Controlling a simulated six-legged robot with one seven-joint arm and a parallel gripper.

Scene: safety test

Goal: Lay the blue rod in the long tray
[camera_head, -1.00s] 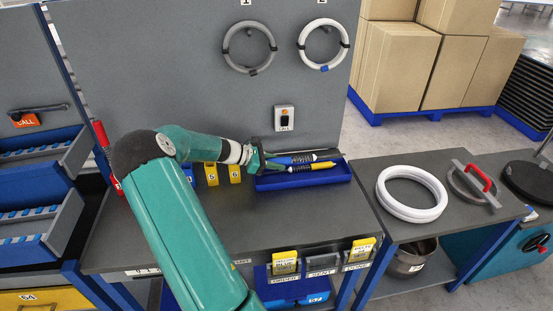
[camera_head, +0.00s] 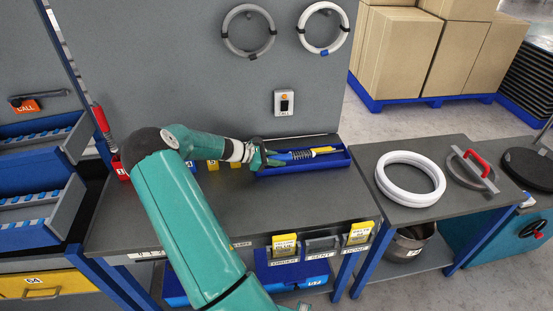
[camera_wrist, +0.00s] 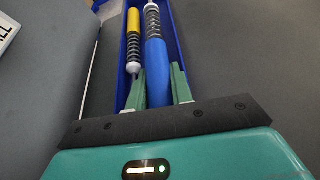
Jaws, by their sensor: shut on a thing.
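The blue rod (camera_wrist: 157,72), with a spring around its shaft, lies between the two fingers of my gripper (camera_wrist: 158,88) in the wrist view. My gripper (camera_head: 264,158) is shut on its near end, at the left end of the long tray (camera_head: 306,168) in the head view. The long tray is blue and open-topped; its wall also shows in the wrist view (camera_wrist: 172,32). The rod runs lengthwise within the tray's outline. I cannot tell whether it touches the tray floor. A yellow rod (camera_wrist: 133,22) with a spring lies beside it, on the left in the wrist view.
A grey panel (camera_head: 190,70) stands behind the bench. A thin pale rod or edge (camera_head: 300,137) runs behind the tray. Yellow numbered blocks (camera_head: 225,164) stand left of my gripper. The bench top (camera_head: 270,205) in front is clear. White rings (camera_head: 410,178) lie on the right table.

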